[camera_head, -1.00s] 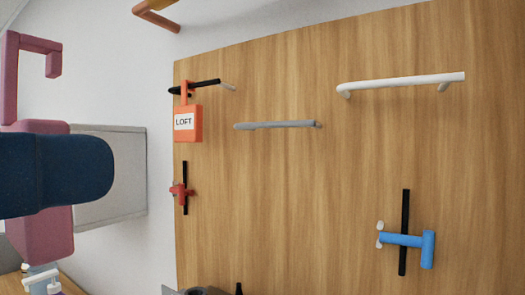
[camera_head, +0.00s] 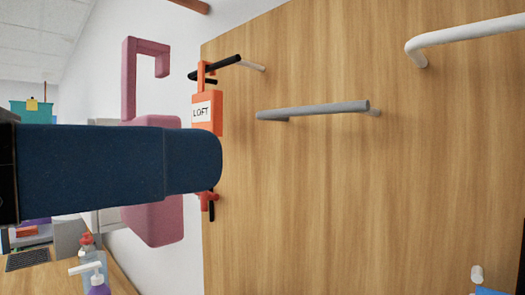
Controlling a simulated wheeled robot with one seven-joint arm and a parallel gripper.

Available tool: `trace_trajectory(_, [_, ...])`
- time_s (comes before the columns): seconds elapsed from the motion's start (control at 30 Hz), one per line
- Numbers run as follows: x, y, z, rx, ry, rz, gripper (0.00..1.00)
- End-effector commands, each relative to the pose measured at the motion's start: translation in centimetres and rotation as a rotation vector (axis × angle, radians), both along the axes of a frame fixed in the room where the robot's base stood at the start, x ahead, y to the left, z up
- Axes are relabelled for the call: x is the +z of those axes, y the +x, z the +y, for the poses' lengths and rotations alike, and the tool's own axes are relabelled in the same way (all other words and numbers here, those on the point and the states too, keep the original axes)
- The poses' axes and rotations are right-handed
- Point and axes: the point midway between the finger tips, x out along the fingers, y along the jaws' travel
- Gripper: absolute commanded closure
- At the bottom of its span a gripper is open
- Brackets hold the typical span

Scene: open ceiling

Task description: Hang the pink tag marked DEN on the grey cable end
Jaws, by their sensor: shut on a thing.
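The pink tag (camera_head: 153,222) is in the head view, left of the wooden board, with its hook upright at the top and open to the lower right. My gripper (camera_head: 192,160), dark blue, is shut on the tag and covers its middle. No DEN marking shows on the visible part. The grey cable end (camera_head: 318,110) sticks out from the board to the right of the tag, near the hook's height. It is bare. The tag's hook is apart from it in the picture.
An orange tag marked LOFT (camera_head: 207,108) hangs on a black cable end (camera_head: 214,67) between the pink tag and the grey one. A white bar (camera_head: 470,33) is at upper right. A red fitting (camera_head: 208,201) sits below LOFT. Pump bottles (camera_head: 97,280) stand at lower left.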

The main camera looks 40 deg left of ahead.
Motion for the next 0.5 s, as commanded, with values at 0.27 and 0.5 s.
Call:
trace_trajectory(0.27, [0.0,0.4,-0.1,0.018,0.003,-0.001,0.68])
trace_trajectory(0.5, [0.0,2.1,-0.2,0.018,0.003,-0.001,0.68])
